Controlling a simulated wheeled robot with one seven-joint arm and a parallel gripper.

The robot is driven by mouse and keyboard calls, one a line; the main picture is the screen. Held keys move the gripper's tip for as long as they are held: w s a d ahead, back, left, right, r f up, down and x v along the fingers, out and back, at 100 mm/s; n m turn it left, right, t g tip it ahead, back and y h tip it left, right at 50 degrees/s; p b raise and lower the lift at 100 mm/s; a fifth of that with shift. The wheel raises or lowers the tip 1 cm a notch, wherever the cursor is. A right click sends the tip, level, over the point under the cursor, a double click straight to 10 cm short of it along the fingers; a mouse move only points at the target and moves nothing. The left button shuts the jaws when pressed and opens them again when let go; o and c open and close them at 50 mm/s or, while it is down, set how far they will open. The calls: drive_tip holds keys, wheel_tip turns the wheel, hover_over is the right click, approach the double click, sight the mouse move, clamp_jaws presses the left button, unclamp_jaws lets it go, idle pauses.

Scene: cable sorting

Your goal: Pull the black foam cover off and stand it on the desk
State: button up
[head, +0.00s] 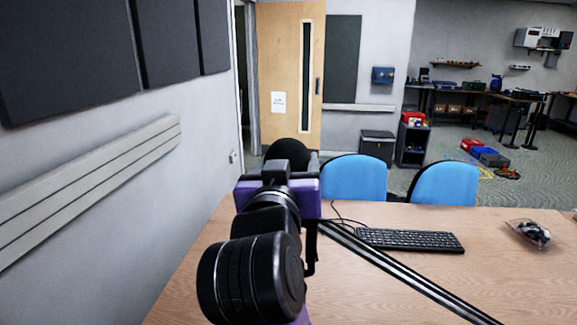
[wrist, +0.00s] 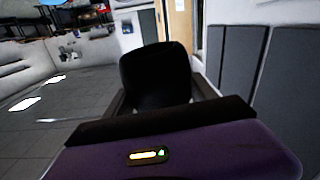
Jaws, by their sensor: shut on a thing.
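The black foam cover (wrist: 155,72) is a dark rounded piece in the middle of the wrist view, upright between my fingers. My gripper (wrist: 160,95) is shut on its lower part, with a finger on each side. In the head view the dark rounded top of the cover (head: 287,150) shows beyond my wrist, above the far left part of the desk (head: 205,285). My arm hides the cover's lower end and whatever is below it. I cannot tell how high it is above the desk. No microphone or other body under the cover shows.
A black keyboard (head: 410,240) with a cable lies on the desk, beside a long dark bar (head: 400,265) running diagonally. A clear bag of dark items (head: 530,233) lies at the right. Blue chairs (head: 352,178) stand behind the desk. A grey wall (head: 110,225) rises on the left.

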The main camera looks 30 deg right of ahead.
sight(288, 139)
drive_tip(key=shift+r+p, duration=2.4)
drive_tip(key=shift+r, duration=0.8)
